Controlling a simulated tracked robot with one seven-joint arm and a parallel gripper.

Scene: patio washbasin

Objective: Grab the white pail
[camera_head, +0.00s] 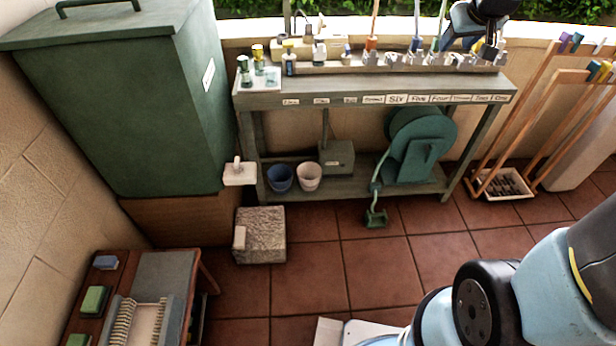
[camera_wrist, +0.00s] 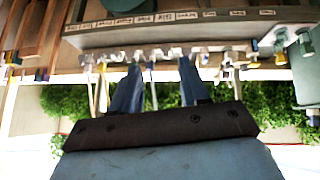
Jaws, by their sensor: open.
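The white pail (camera_head: 309,177) stands upright on the lower shelf of the grey bench (camera_head: 358,101), just right of a blue pail (camera_head: 280,178). I cannot make out the pail in the wrist view. My gripper (camera_wrist: 159,72) is open, with its two blue-grey fingers spread apart and nothing held between them. In the head view, it is at the back of the bench top, at the upper right, well above the pail and to its right.
A green machine (camera_head: 416,146) and a grey box (camera_head: 337,158) share the lower shelf. A rough stone block (camera_head: 260,235) stands on the floor in front, left of the pails. Small items line the bench top. The tiled floor (camera_head: 345,275) before the bench is mostly clear.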

